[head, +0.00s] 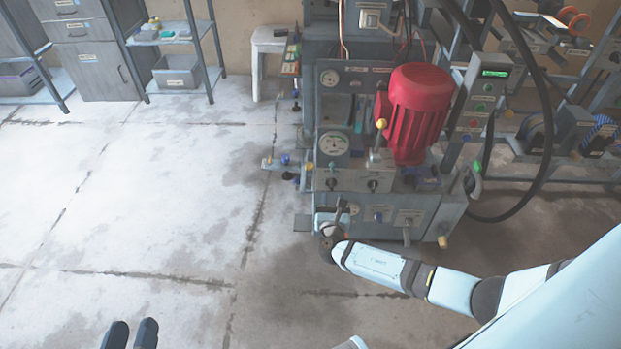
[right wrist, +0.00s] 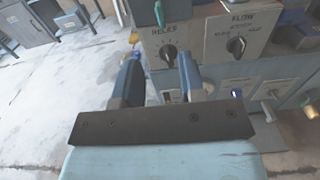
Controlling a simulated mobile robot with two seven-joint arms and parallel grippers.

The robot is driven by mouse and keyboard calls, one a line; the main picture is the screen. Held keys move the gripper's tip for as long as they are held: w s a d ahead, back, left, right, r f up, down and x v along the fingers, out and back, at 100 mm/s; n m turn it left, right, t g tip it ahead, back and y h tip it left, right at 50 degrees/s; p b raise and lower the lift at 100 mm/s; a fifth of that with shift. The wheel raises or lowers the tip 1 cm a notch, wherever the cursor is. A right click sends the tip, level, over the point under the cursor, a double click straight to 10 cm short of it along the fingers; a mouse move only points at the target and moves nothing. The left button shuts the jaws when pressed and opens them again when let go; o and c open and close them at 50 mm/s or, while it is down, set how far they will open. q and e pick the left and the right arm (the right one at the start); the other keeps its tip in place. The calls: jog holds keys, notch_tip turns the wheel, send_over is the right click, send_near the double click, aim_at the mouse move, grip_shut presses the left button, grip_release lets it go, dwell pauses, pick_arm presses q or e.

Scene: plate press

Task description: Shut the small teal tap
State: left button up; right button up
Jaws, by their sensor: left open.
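A teal-green lever (right wrist: 159,13) shows at the top edge above the panel. My right gripper (right wrist: 160,60) has its fingers apart, with nothing visibly held, in front of the panel with the RELIEF knob (right wrist: 169,52). In the head view the right gripper (head: 337,213) is at the press's lower front, its fingertips hard to make out. My left gripper (head: 132,334) is open and empty over the floor at the bottom edge.
The press has a red motor (head: 415,112), a gauge (head: 333,144) and a FLOW knob (right wrist: 237,46) beside the RELIEF knob. Blue-handled fittings (head: 286,160) stick out at its left side. A black hose (head: 541,170) loops at the right. The floor at left is clear.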

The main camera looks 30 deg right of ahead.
aim_at(333, 171)
jog(key=b+x, duration=0.3)
jog(key=x, duration=0.9)
jog(key=shift+w+d+b, duration=0.15)
jog(key=shift+w+b, duration=0.15)
jog(key=shift+b, duration=0.1)
pick_arm(q)
notch_tip(333, 171, up, 6)
jog(key=d+t+h, duration=0.2)
jog(key=shift+d+f+t+h, duration=0.15)
jog(key=shift+d+t+h, duration=0.05)
jog(key=shift+t+h, duration=0.2)
pick_arm(e)
jog(key=shift+w+d, duration=0.3)
jog(key=shift+w, duration=0.2)
pick_arm(q)
jog(key=shift+s, duration=0.1)
jog(key=shift+f, duration=0.1)
pick_arm(e)
grip_shut()
